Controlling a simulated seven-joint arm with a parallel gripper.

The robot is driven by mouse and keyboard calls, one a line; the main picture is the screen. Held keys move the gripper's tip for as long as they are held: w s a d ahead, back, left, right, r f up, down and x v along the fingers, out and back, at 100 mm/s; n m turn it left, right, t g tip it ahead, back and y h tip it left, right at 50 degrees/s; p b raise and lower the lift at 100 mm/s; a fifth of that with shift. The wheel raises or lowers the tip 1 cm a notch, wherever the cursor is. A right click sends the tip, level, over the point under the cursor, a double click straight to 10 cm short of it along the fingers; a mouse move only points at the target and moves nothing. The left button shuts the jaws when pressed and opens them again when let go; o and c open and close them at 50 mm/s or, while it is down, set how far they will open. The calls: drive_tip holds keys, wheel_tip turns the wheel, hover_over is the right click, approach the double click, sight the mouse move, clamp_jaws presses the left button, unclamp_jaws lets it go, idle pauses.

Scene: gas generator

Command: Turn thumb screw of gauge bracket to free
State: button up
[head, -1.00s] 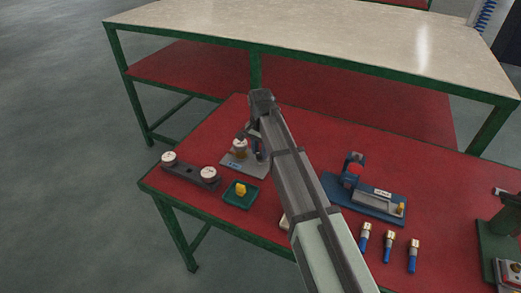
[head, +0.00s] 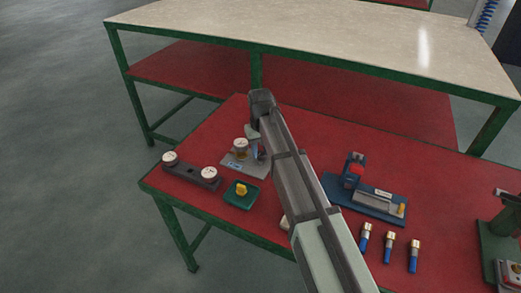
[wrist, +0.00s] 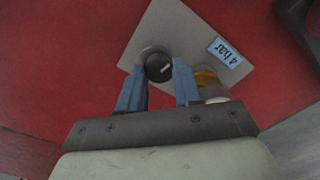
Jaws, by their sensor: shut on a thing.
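The gauge bracket is a grey plate (head: 240,164) on the red table. It also shows in the wrist view (wrist: 160,22), with a "4 bar" label. The thumb screw (wrist: 158,66) is a round dark knob with a pale line on its top. My gripper (wrist: 161,74) has its blue fingers on either side of the knob, shut on it. A gauge (head: 241,144) with a pale face and brass body stands beside it on the bracket, partly hidden by the gripper in the wrist view. In the head view my arm hides the knob.
A dark holder (head: 190,178) with two gauges lies to the left. A green tray (head: 240,195) with a yellow piece is in front. A blue fixture (head: 365,200) and several blue-and-brass fittings (head: 389,247) are to the right.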

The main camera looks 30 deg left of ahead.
sight(260, 153)
drive_tip(key=shift+n, duration=1.1)
drive_tip(key=o, duration=1)
drive_tip(key=shift+o, duration=0.2)
wheel_tip(260, 153, up, 14)
drive_tip(key=shift+a+f, duration=0.1)
